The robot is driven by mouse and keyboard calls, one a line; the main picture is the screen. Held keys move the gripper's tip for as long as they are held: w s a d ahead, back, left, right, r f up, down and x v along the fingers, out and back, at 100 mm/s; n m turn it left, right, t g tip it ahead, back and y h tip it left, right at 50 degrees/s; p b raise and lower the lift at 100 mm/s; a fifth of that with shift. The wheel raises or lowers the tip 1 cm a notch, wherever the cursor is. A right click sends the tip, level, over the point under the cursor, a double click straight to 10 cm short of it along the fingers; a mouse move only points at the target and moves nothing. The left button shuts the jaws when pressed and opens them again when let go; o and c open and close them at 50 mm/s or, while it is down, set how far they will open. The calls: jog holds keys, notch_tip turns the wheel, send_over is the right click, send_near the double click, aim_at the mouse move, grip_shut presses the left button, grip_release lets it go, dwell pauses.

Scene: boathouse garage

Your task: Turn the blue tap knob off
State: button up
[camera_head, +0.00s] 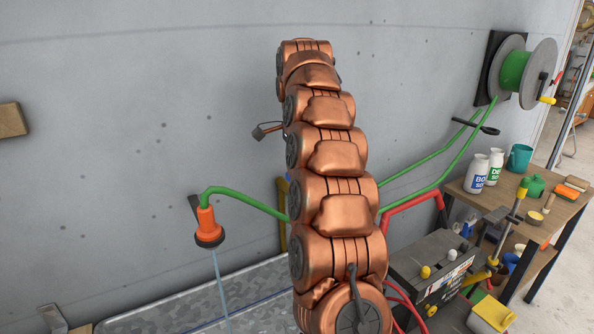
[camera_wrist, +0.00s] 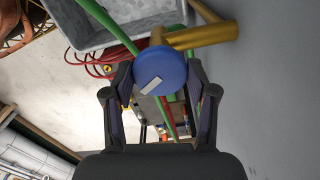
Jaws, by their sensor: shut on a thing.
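The blue tap knob (camera_wrist: 160,70) is a round disc with a pale bar mark on its face, in the wrist view. It sits at the end of a brass pipe (camera_wrist: 205,36) by the grey wall. My gripper (camera_wrist: 162,88) has one finger on each side of the knob and is shut on it. In the head view my copper arm hides the gripper and nearly all of the tap. A bit of blue and a yellow upright piece (camera_head: 283,230) show at the arm's left edge.
A metal trough (camera_head: 250,308) lies below the wall. A green hose (camera_head: 245,199) runs behind my arm to an orange nozzle (camera_head: 207,222) and a wall reel (camera_head: 517,70). A dark machine (camera_head: 432,265) and a cluttered wooden shelf (camera_head: 510,205) stand at right.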

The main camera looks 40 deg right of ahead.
jog(key=m, duration=0.6)
jog(key=shift+m, duration=0.3)
dwell(0.4)
jog(key=o, duration=1.1)
